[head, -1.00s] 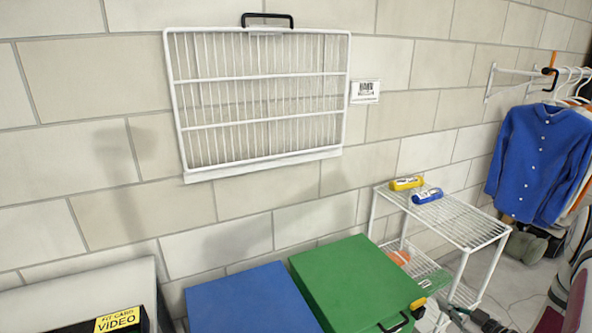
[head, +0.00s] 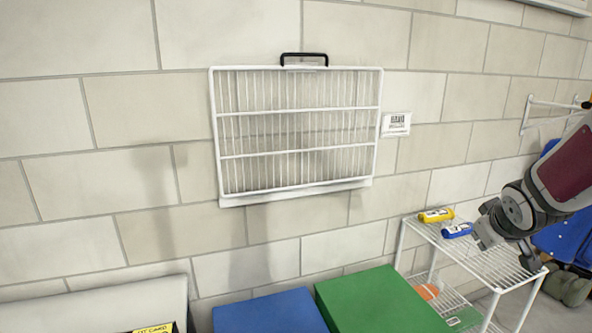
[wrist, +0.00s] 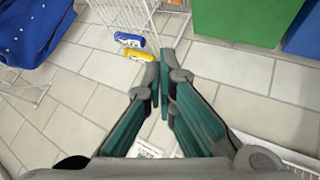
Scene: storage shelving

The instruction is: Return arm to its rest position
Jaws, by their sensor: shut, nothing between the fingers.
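My gripper (wrist: 165,85) shows in the wrist view, with its teal fingers close together and nothing between them. It is clear of the floor and the shelf unit. A yellow bottle (head: 436,215) and a blue bottle (head: 457,230) lie on the unit's top shelf. They also show in the wrist view, blue (wrist: 130,40) and yellow (wrist: 138,55), beyond the fingertips.
A white wire rack (head: 297,188) with a black handle hangs on the block wall, beside a label card (head: 396,124). A blue box (head: 268,312) and a green box (head: 375,303) stand below. A blue shirt (head: 570,240) hangs at the right, partly behind my arm.

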